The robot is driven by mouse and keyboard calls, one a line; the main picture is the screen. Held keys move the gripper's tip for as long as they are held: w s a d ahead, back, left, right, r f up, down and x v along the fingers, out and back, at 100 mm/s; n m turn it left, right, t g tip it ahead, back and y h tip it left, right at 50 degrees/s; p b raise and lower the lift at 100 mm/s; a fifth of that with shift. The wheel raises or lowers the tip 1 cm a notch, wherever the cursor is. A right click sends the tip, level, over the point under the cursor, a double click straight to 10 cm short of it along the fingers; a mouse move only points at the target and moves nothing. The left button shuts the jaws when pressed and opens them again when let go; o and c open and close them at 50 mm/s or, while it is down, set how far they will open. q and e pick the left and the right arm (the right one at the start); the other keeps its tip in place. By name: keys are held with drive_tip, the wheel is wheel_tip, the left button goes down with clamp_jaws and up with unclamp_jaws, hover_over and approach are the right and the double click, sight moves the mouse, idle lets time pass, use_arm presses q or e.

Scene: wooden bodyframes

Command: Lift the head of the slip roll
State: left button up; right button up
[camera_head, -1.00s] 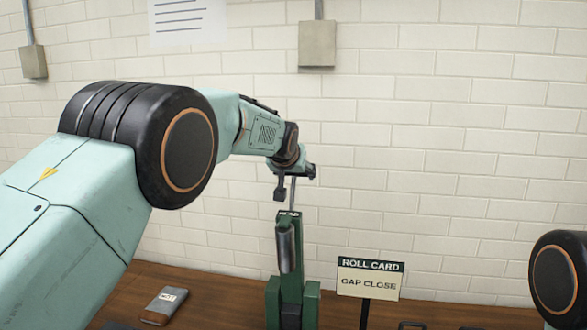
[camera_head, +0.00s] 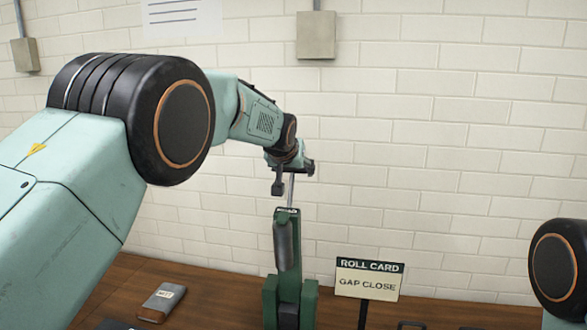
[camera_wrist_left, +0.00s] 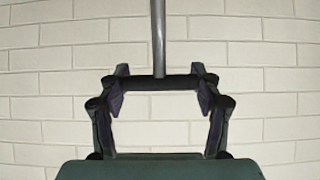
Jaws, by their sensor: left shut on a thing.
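The slip roll (camera_head: 268,300) is a green machine on the bench, seen end-on in the head view. Its head (camera_head: 287,212) is the narrow green top part, with a dark grey roll (camera_head: 283,246) along it. A thin steel rod (camera_head: 291,190) rises from the head to my left gripper (camera_head: 290,172). In the left wrist view the fingers (camera_wrist_left: 160,84) are shut on a dark crossbar handle (camera_wrist_left: 150,83), with the steel rod (camera_wrist_left: 158,38) joined to its middle. The fingertips are small and partly hidden in the head view. My right gripper is out of view.
A small grey labelled block (camera_head: 162,302) lies on the wooden bench (camera_head: 215,290) to the left. A white brick wall (camera_head: 450,150) stands behind.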

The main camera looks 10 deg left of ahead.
use_arm(q)
drive_tip(key=shift+w+r, duration=0.1)
drive_tip(key=shift+r, duration=0.15)
drive_tip(key=o, duration=1.7)
drive_tip(key=shift+w+f, duration=0.3)
drive_tip(key=shift+s+r, duration=0.1)
drive_tip(key=shift+s, duration=0.15)
drive_tip(key=v, duration=1.1)
drive_tip(key=shift+s+r, duration=0.25)
drive_tip(key=shift+r, duration=0.05)
drive_tip(key=shift+s, duration=0.15)
